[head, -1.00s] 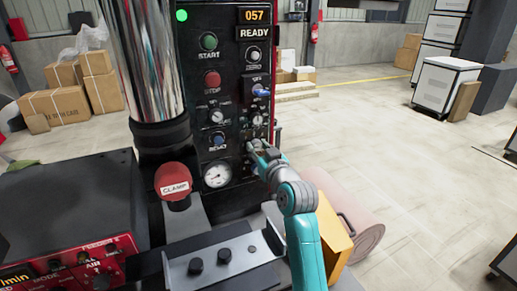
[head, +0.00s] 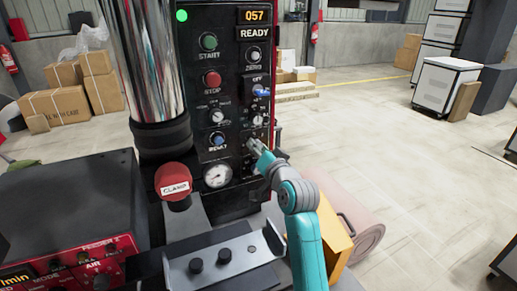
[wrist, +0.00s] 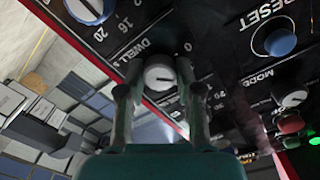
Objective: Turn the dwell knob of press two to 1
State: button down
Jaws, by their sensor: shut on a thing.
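The dwell knob (wrist: 160,75) is a round knob with a pale face and a white pointer line, under the label DWELL in the wrist view. My gripper (wrist: 156,82) has a fingertip on each side of the knob and is shut on it. The exact pointer setting is too small to read with certainty.
A blue-capped knob with 16 and 20 marks (wrist: 90,8), the blue RESET button (wrist: 280,43) and the MODE knob (wrist: 290,97) are close by on the panel. A gauge (head: 217,175) and red CLAMP knob (head: 174,182) sit to the left.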

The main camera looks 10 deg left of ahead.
dwell(0.4)
jog(key=c, duration=0.8)
grip_release()
jog(key=shift+o, duration=0.2)
jog(key=v, duration=1.2)
